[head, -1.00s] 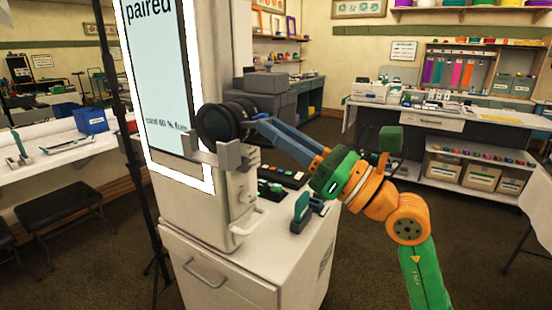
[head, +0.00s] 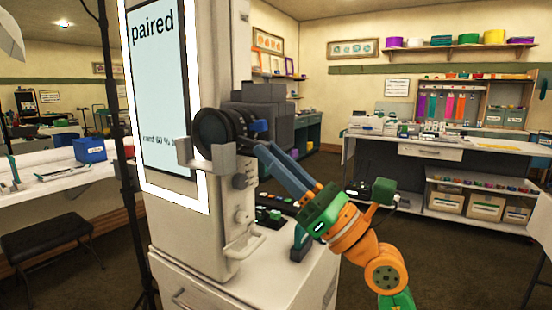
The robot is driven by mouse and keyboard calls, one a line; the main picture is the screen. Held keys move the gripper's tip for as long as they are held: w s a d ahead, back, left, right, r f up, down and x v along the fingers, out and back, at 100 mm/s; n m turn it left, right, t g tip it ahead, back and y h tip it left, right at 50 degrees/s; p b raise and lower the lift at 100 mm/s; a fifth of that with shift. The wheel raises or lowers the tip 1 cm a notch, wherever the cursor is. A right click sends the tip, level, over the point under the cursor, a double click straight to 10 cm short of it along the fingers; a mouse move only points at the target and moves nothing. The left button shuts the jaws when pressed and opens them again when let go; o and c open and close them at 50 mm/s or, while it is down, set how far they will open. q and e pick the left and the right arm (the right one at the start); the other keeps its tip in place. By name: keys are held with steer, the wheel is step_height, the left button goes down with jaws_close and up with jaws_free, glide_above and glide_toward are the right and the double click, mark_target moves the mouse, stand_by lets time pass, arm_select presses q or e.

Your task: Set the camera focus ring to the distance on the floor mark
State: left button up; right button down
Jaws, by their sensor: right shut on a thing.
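The camera lens (head: 212,132), a black barrel with rings, faces left on the grey bracket at the front of the white booth (head: 232,205). My right gripper (head: 258,140), with long blue fingers, reaches in from the right and is shut on the lens's ring (head: 240,122) at the rear part of the barrel. The marks on the ring are too small to read. No floor mark can be made out in view. My left gripper is not in view.
The booth's lit screen (head: 160,95) reads "paired". A white cabinet (head: 215,290) carries the booth and a dark button panel (head: 270,215). A black stand pole (head: 110,120) rises at left. A bench with a blue box (head: 90,150) is at left. Dark floor is open at right.

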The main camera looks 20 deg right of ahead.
steer(key=shift+a+f, duration=0.1)
steer(key=shift+f, duration=0.05)
steer(key=c, duration=0.8)
jaws_free()
steer(key=shift+w, duration=0.15)
steer(key=b+v, duration=0.3)
steer(key=v, duration=0.4)
steer(key=shift+b, duration=0.3)
